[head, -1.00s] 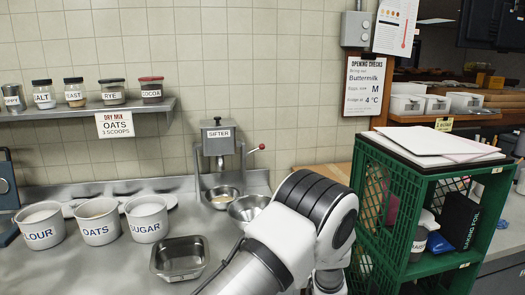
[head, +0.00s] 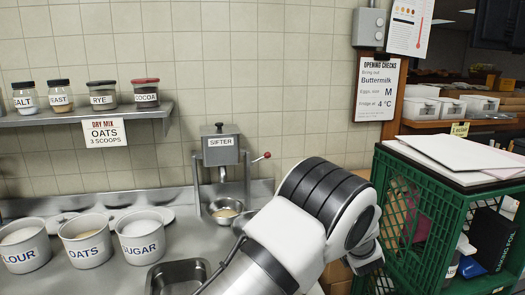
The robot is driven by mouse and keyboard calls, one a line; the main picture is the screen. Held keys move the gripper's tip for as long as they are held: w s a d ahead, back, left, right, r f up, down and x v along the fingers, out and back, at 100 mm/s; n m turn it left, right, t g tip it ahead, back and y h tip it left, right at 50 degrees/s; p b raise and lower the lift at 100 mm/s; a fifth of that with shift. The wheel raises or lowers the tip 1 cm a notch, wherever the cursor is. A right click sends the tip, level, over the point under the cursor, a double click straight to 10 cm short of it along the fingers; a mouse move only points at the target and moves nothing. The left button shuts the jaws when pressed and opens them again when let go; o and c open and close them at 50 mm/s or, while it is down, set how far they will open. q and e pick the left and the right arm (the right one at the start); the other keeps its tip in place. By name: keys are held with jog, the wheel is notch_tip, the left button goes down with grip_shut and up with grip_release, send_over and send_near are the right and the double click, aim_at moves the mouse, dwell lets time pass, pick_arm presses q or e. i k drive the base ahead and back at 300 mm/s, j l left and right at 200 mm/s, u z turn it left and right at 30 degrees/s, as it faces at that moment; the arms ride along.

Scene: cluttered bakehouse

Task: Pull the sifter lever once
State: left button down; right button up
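The grey sifter (head: 220,158) stands against the tiled wall on a metal stand, labelled SIFTER. Its lever, with a red knob (head: 267,156), sticks out to the right and tilts slightly up. A steel bowl (head: 214,216) with some pale contents sits under the spout. One of my arms, white and black, reaches up from the bottom middle, in front of and to the right of the sifter. It is apart from the lever in the picture. Neither gripper's fingertips show, so I cannot see what they hold.
Tubs of flour (head: 24,255), oats (head: 86,252) and sugar (head: 141,246) stand on the steel counter at left. A steel pan (head: 157,281) sits in front. A green crate (head: 433,217) bearing papers (head: 462,152) stands at right. A jar shelf (head: 75,117) hangs at upper left.

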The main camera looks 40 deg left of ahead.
aim_at(267, 155)
jog(key=i+j, duration=0.15)
jog(key=j, duration=0.2)
jog(key=i+j, duration=0.15)
jog(key=j, duration=0.2)
jog(key=i+j, duration=0.2)
jog(key=j, duration=0.15)
jog(key=i+j, duration=0.15)
jog(key=j, duration=0.15)
